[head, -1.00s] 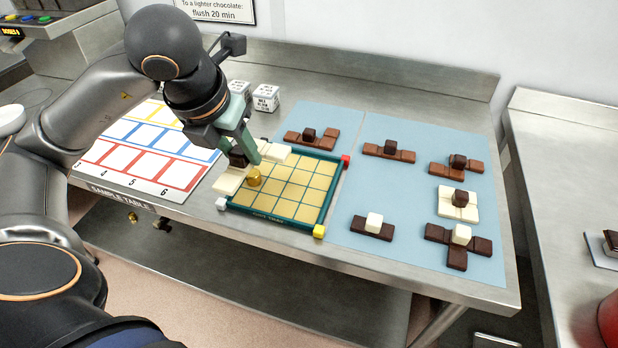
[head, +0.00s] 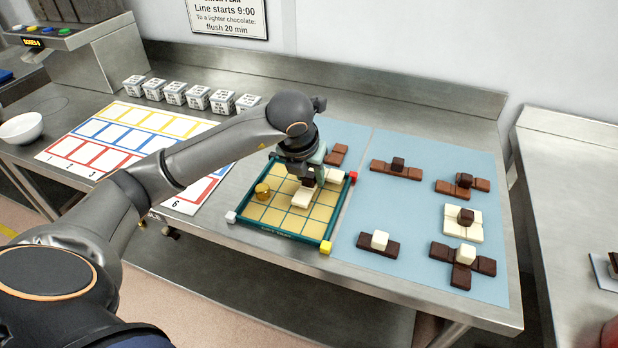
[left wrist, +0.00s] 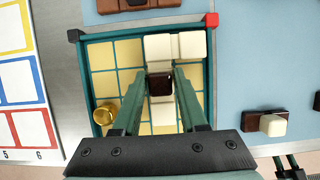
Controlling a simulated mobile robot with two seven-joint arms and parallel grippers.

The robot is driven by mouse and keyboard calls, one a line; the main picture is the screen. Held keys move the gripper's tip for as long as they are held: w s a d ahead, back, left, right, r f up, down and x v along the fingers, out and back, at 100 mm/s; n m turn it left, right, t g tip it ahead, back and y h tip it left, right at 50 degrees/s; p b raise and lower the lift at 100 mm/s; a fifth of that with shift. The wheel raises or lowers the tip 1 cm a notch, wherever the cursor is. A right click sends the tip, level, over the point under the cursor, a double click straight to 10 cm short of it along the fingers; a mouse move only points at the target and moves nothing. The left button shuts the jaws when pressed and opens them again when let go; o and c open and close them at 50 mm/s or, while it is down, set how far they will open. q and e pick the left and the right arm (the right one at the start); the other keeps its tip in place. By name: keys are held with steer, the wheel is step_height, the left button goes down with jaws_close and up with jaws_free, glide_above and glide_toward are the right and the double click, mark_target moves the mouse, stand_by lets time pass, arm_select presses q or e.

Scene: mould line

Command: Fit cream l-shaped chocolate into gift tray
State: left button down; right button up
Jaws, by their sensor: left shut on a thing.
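The cream L-shaped chocolate (head: 302,197) has a dark cube knob (left wrist: 160,83) on top. My left gripper (left wrist: 161,85) is shut on that knob, one finger on each side. It also shows in the head view (head: 308,178), over the gift tray (head: 331,222). In the left wrist view the L (left wrist: 159,46) lies over the tray's upper right cells, its short arm toward the red corner. I cannot tell whether it touches the tray floor. The fingers hide part of it.
A gold round piece (head: 262,191) stands in the tray's left part. Blue mats (head: 410,215) beside the tray hold several brown, dark and cream chocolates with knobs. A sample card (head: 130,130) lies left, with white labelled cubes (head: 198,97) behind it. The left tray cells are mostly bare.

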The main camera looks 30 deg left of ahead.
arm_select(q)
steer(key=shift+f, duration=0.85)
steer(key=shift+f, duration=0.2)
steer(key=shift+c, duration=2.2)
jaws_free()
steer(key=shift+r, duration=0.1)
steer(key=v, duration=1.2)
steer(key=shift+s+r, duration=0.1)
